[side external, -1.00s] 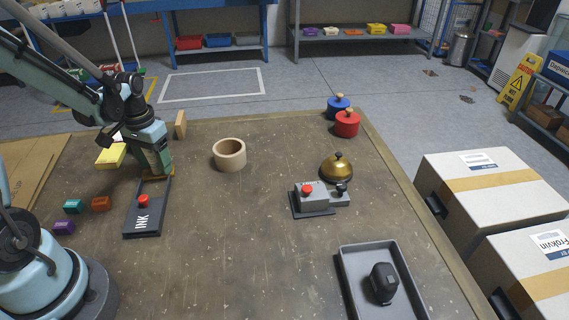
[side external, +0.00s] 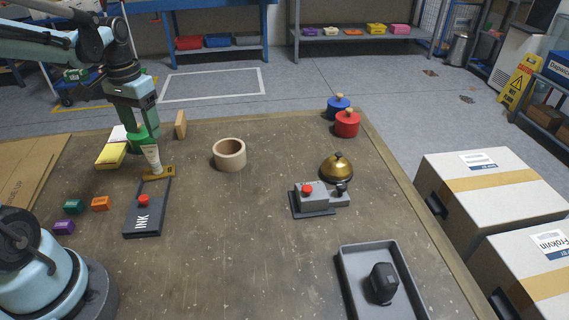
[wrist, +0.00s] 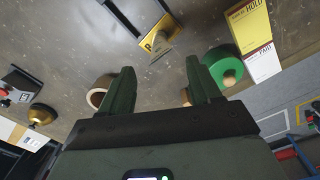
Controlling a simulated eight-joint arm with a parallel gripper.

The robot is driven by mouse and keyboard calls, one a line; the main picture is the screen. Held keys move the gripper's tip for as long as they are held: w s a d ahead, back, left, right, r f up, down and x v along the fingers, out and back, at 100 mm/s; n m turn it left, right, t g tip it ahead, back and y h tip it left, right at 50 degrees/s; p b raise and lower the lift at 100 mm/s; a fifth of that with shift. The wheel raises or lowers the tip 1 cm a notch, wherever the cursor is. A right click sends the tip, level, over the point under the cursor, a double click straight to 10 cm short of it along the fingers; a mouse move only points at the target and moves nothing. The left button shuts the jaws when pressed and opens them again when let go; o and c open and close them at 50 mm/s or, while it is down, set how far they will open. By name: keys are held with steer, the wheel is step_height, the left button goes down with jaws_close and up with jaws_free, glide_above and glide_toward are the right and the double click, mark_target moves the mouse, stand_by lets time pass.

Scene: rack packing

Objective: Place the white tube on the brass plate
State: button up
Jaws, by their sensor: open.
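The white tube (side external: 152,158) stands on end on the brass plate (side external: 167,172) at the far end of the dark INK base (side external: 145,212). In the side view it leans slightly, though this could be the camera angle.
Yellow pads (side external: 111,155) and a wooden block (side external: 180,124) are nearby. A wooden ring (side external: 229,155) stands to the right. Orange, teal and purple blocks (side external: 64,227) lie left. The table's middle is clear.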

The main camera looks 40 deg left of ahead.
steer(key=shift+d+r, duration=0.1)
steer(key=shift+r, duration=0.8)
steer(key=shift+d+r, duration=0.15)
steer(key=shift+d, duration=0.2)
steer(key=s+d+m+t, duration=0.1)
steer(key=d+m+t, duration=0.2)
steer(key=d+t, duration=0.4)
steer(key=d, duration=0.9)
steer(key=shift+a, duration=0.1)
